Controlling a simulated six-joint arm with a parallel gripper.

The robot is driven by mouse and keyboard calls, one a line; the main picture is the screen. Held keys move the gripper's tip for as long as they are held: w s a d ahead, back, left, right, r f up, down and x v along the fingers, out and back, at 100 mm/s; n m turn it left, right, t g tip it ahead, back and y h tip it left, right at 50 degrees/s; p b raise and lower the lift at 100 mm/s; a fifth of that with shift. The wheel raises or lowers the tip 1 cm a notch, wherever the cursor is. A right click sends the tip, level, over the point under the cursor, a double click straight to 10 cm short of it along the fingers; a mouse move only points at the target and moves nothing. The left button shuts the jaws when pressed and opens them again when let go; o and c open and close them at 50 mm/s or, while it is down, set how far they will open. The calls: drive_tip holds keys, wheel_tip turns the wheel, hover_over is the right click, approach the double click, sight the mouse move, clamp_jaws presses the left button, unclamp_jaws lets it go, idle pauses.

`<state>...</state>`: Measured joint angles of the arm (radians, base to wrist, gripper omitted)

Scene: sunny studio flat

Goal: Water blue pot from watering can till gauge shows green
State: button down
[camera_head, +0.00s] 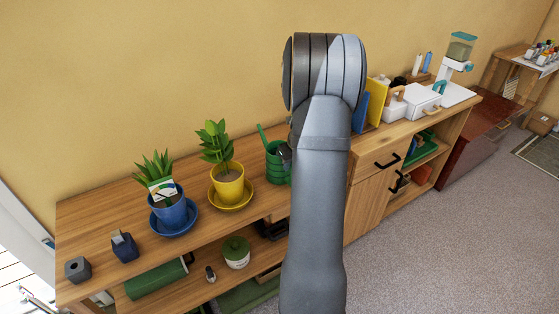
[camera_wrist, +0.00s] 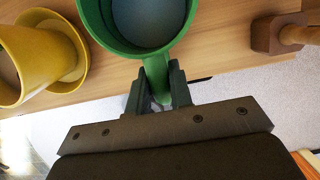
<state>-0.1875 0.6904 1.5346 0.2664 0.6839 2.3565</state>
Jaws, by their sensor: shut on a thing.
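The blue pot (camera_head: 170,211) holds a spiky green plant and stands on a blue saucer (camera_head: 188,226) on the wooden counter. A small white card with coloured marks (camera_head: 161,187) sits at the plant; its reading is too small to tell. The green watering can (camera_head: 276,166) is right of the yellow pot, upright, its thin spout pointing up and left. In the wrist view the can (camera_wrist: 94,22) shows a blue-grey surface inside. My gripper (camera_wrist: 158,88) is shut on the can's handle. In the head view my arm hides most of the gripper and part of the can.
A yellow pot (camera_head: 228,189) with a leafy plant on a yellow saucer stands between the can and the blue pot. A blue tape dispenser (camera_head: 124,248) and a dark cube (camera_head: 77,270) are at the left. Books and white boxes stand right of my arm.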

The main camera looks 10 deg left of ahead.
drive_tip(key=shift+r, duration=0.1)
drive_tip(key=shift+r, duration=2.95)
drive_tip(key=shift+d, duration=0.1)
drive_tip(key=shift+d+f+n, duration=0.15)
drive_tip(key=shift+d+n, duration=0.4)
drive_tip(key=shift+n, duration=0.05)
drive_tip(key=s+d+f+n+g, duration=0.1)
drive_tip(key=d+n+g, duration=0.1)
drive_tip(key=d+n, duration=0.5)
drive_tip(key=s+d+f+n+g, duration=0.1)
drive_tip(key=d+f+n+g, duration=0.1)
drive_tip(key=d+n, duration=0.5)
drive_tip(key=s+f+n+g+h, duration=0.1)
drive_tip(key=s+f+n+h, duration=0.1)
drive_tip(key=s+f+n, duration=0.5)
wheel_tip(320, 180, down, 6)
drive_tip(key=a+n, duration=0.1)
drive_tip(key=n, duration=0.3)
drive_tip(key=shift+r+n+g, duration=0.2)
drive_tip(key=shift+n+g, duration=0.2)
drive_tip(key=shift+r, duration=0.1)
